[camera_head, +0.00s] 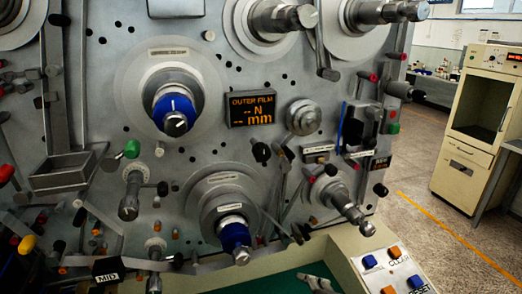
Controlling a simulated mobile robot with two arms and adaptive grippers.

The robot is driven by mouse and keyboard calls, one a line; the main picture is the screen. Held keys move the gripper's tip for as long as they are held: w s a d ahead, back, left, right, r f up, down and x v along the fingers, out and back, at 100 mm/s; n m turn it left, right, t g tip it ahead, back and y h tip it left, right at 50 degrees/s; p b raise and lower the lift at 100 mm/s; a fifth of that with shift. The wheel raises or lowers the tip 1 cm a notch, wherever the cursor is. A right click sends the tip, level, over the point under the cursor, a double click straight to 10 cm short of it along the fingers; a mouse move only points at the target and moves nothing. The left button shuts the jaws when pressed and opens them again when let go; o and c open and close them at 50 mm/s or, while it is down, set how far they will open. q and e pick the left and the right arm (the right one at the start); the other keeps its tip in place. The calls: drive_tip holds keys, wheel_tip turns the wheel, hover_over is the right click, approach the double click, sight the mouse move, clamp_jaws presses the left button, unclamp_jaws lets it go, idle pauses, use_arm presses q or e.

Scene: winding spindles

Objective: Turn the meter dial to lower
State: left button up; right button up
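A steel machine panel (215,60) fills most of the view. I cannot tell for certain which part is the meter dial. Candidates are a black knob (261,152) below the display, a round silver knob (303,117) to its right, and a black knob (381,190) at the panel's right edge. The black display (251,108) reads "OUTER FILM", N and mm in orange, with dashes for values. A small grey shape (318,283) at the bottom edge may be part of one of my grippers. It is apart from these knobs. No other gripper is recognisable.
Blue-collared spindles (174,108) and (235,238) stick out from the panel, with levers between them. A cream control box (390,270) with blue and orange buttons is at bottom right. A beige cabinet (465,165) stands right, beyond open floor with a yellow line (460,245).

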drive_tip(key=w+a+r+n+t+y, duration=0.1)
drive_tip(key=w+a+r+n+t, duration=0.1)
drive_tip(key=r+n, duration=0.4)
drive_tip(key=w+a+r+n+t, duration=0.2)
drive_tip(key=a+r+n, duration=0.15)
drive_tip(key=r, duration=0.45)
drive_tip(key=n+t+y, duration=0.2)
drive_tip(key=n+t, duration=0.1)
drive_tip(key=n, duration=0.9)
approach(264, 154)
drive_tip(key=w, duration=0.2)
drive_tip(key=p+x, duration=0.1)
drive_tip(key=x, duration=0.1)
drive_tip(key=p+x, duration=0.1)
drive_tip(key=x, duration=0.2)
drive_tip(key=p+x, duration=0.2)
drive_tip(key=x, duration=0.1)
drive_tip(key=shift+w+a, duration=0.15)
drive_tip(key=shift+a, duration=0.25)
drive_tip(key=shift+w+a+f, duration=0.15)
drive_tip(key=shift+w+a, duration=0.1)
drive_tip(key=shift+w, duration=0.45)
drive_tip(key=c, duration=1.1)
drive_tip(key=shift+o, duration=0.2)
